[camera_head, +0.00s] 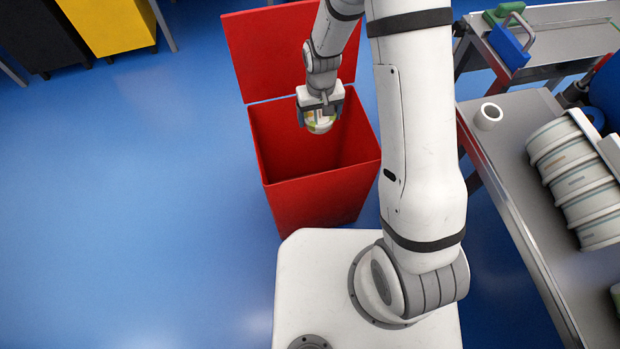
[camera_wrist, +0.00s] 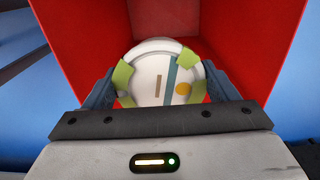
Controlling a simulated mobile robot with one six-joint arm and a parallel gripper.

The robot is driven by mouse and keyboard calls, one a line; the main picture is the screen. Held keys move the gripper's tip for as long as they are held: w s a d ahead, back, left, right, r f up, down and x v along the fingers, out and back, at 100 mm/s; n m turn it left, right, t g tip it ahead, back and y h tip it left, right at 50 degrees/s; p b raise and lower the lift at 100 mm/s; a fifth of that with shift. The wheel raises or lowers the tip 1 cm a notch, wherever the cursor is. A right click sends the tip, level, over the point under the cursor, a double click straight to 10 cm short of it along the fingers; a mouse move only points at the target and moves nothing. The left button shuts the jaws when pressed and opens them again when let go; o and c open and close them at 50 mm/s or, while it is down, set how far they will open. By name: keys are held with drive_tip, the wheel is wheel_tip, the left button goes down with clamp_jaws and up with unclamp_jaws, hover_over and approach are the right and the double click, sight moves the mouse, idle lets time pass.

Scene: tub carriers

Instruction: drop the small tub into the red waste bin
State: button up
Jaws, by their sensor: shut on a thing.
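The small tub (camera_wrist: 158,75) is white and round, with green patches, a blue-grey stripe and an orange dot in the wrist view. In the head view the small tub (camera_head: 318,125) shows partly below my gripper. My gripper (camera_head: 320,112) is shut on the tub, with a finger on each side of it in the wrist view (camera_wrist: 160,88). The red waste bin (camera_head: 318,200) stands on the floor with its lid raised at the back. My gripper and the tub are over the bin's open mouth. The red bin walls (camera_wrist: 80,50) surround the tub in the wrist view.
A grey table (camera_head: 520,240) at the right holds a row of white round tubs (camera_head: 575,175) and a small white cup (camera_head: 488,116). Yellow (camera_head: 110,22) and black (camera_head: 38,38) bins stand at the back left. The blue floor at left is clear.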

wheel_tip(320, 180, down, 4)
drive_tip(key=shift+f+b, duration=0.15)
drive_tip(key=shift+b, duration=1.05)
drive_tip(key=o, duration=1.1)
drive_tip(key=shift+c, duration=0.2)
drive_tip(key=shift+r+p, duration=0.85)
drive_tip(key=shift+r, duration=3.1)
